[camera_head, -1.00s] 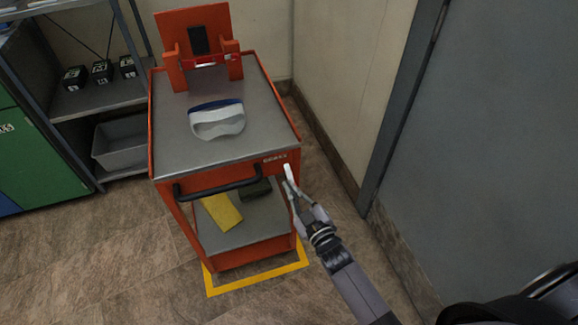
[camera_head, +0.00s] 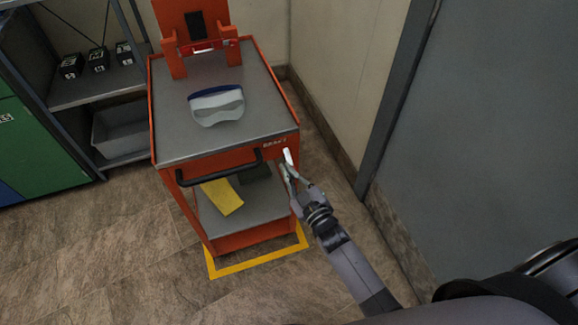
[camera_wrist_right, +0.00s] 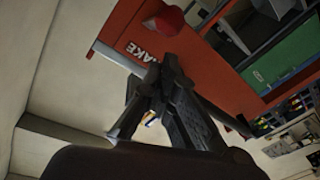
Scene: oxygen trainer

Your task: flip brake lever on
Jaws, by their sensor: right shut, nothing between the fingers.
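The orange cart (camera_head: 225,150) has a small white label (camera_head: 275,142) at its front right corner. In the right wrist view a white brake label (camera_wrist_right: 146,51) shows on the orange panel, with a rounded red knob (camera_wrist_right: 170,18) beside it. I cannot tell for sure which part is the brake lever; the gripper may hide some of it. My right gripper (camera_head: 287,164) is shut, with its tips at the front right corner, just below the label. In the wrist view the right gripper (camera_wrist_right: 156,80) lies close to the panel, and contact is unclear. My left gripper is not in view.
A blue and white rounded object (camera_head: 217,105) sits on the cart top. A black handle (camera_head: 218,170) crosses its front; a yellow item (camera_head: 223,197) lies on the lower shelf. A grey shelf (camera_head: 100,92) stands left, a wall right. The floor in front is clear.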

